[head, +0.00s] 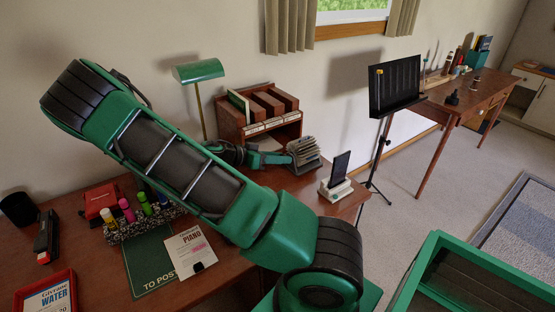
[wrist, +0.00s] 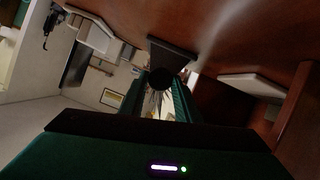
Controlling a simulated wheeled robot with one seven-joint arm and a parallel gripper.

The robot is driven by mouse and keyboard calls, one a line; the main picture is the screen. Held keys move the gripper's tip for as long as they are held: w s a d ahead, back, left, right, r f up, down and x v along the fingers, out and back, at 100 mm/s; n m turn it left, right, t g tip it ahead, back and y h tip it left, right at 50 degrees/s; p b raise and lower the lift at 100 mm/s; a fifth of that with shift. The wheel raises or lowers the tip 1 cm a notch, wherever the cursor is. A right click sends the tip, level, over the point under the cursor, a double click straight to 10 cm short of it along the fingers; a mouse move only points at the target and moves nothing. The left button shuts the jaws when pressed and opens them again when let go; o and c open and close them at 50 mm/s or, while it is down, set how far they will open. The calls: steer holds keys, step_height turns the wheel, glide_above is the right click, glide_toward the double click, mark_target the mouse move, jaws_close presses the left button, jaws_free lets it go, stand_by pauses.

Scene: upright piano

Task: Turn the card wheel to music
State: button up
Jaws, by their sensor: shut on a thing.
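The card wheel (head: 306,150), a fan of pale cards on a dark base, stands on the desk in front of the wooden letter rack. My gripper (head: 277,158) reaches it from the left, at the wheel's side. In the wrist view my green fingers (wrist: 162,96) are closed around a dark round knob (wrist: 160,80), with thin card edges fanned behind it. The gripper is shut on this knob. The words on the cards are too small to read, and part of the wheel's near side is hidden by the gripper.
The wooden letter rack (head: 262,113) stands close behind the wheel. A dark phone-like panel on a white stand (head: 337,182) is just right of it. A green lamp (head: 198,70) stands behind. Markers, a red tray (head: 46,295) and papers lie left. A music stand (head: 394,88) stands beyond.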

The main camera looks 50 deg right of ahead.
steer(key=shift+w+n+g, duration=0.2)
steer(key=shift+n+g, duration=0.3)
steer(key=shift+n, duration=0.25)
steer(key=shift+w+n+g, duration=0.2)
steer(key=shift+n+g, duration=0.3)
steer(key=shift+n, duration=0.25)
steer(key=o, duration=1)
steer(key=shift+f, duration=0.1)
steer(key=v, duration=1)
steer(key=shift+w+a, duration=0.2)
steer(key=shift+a, duration=0.1)
